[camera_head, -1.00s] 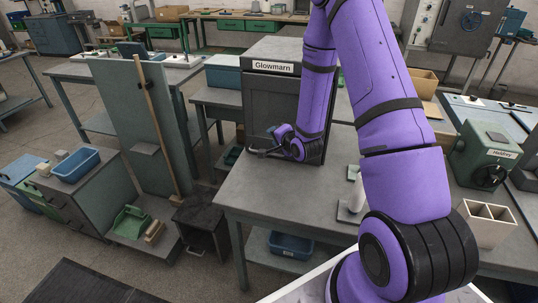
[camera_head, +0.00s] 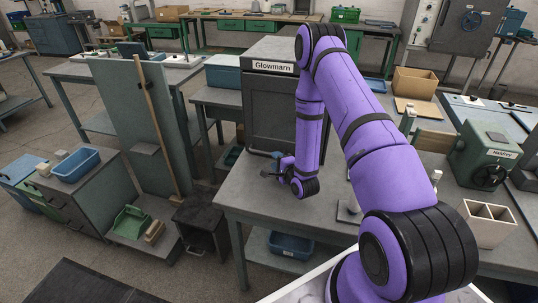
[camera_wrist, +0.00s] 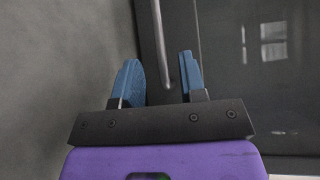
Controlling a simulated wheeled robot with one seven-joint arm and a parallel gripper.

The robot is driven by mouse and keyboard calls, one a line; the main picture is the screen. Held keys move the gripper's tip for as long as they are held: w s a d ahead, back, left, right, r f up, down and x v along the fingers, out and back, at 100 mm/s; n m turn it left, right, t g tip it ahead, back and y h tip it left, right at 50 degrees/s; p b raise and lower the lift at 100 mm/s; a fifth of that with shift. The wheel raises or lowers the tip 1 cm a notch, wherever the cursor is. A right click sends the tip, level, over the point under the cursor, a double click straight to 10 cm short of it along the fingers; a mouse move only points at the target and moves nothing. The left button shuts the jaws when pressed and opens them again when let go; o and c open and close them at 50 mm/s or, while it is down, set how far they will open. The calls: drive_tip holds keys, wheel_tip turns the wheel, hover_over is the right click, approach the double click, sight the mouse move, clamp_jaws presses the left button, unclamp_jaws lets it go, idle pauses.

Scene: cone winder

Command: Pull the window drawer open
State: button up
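The drawer with the dark window is the front of the grey cabinet labelled Glowmarn (camera_head: 270,105), standing on the bench; it looks closed. In the wrist view its glossy dark pane (camera_wrist: 262,60) fills the right side and mirrors a bright window. A thin metal bar handle (camera_wrist: 159,38) runs down from the top edge. My gripper (camera_wrist: 160,60) is open, one blue finger on each side of the bar's lower end. The bar looks nearer the right finger; I cannot tell whether they touch. In the head view my gripper (camera_head: 268,164) is low before the cabinet, partly hidden.
The grey bench top (camera_head: 255,200) is clear in front of the cabinet. A green Hadfrey machine (camera_head: 487,155) and a cream divided holder (camera_head: 487,222) stand farther right.

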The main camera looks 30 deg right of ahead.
sight(269, 153)
drive_tip(key=shift+w+f, duration=0.25)
drive_tip(key=shift+w, duration=1.25)
drive_tip(key=shift+w+f, duration=0.2)
drive_tip(key=shift+w, duration=1.3)
clamp_jaws()
